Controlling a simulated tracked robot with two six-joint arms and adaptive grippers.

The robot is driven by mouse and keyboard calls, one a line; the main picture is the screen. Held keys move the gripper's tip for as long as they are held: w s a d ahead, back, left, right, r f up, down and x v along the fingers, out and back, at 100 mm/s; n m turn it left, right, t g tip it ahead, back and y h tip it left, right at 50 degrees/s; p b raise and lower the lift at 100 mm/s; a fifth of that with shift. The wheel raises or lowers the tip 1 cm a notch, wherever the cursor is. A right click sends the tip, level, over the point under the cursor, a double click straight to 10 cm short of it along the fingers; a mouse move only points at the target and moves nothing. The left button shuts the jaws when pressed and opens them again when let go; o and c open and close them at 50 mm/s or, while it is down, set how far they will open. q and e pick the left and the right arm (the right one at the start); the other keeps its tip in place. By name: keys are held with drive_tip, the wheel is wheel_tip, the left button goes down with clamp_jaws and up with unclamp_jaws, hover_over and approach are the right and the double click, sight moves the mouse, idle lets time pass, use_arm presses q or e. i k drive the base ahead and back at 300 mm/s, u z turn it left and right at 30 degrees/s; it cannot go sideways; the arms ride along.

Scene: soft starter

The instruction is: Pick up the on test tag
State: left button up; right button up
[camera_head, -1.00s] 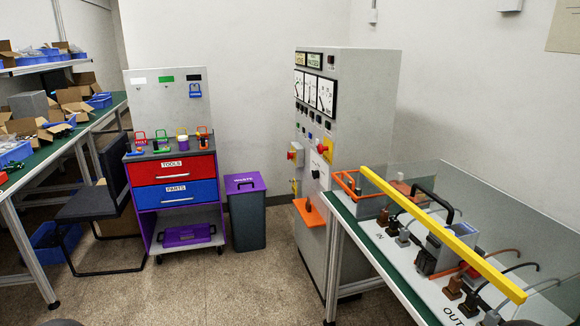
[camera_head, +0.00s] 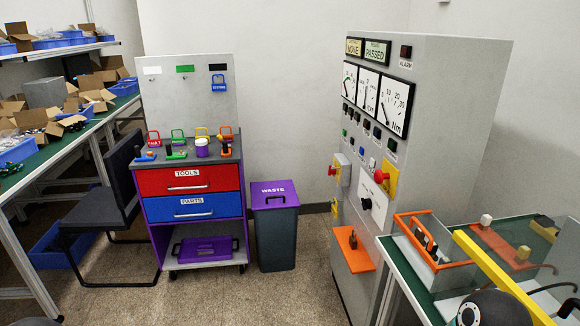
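I cannot read which tag is the on test tag. A blue tag (camera_head: 219,84) hangs below the black label on the grey back board (camera_head: 164,100) of the tool cart. On the cart's top stand a red tag (camera_head: 153,138), a green one (camera_head: 178,136), a yellow one (camera_head: 202,133) and an orange one (camera_head: 225,145), in a row with small tools and a purple-and-white container. The board's white and green labels have nothing hanging below them. Neither gripper shows; a dark rounded part of my arm is at the bottom right.
The cart has a red drawer (camera_head: 188,179) and a blue drawer (camera_head: 191,206). A waste bin (camera_head: 274,235) stands right of it, a black chair (camera_head: 119,195) left. A grey control cabinet (camera_head: 440,100) and green-topped bench are at right. The floor before the cart is clear.

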sight(335, 210)
drive_tip(key=u, duration=0.1)
drive_tip(key=i, duration=2.55)
drive_tip(key=z, duration=0.1)
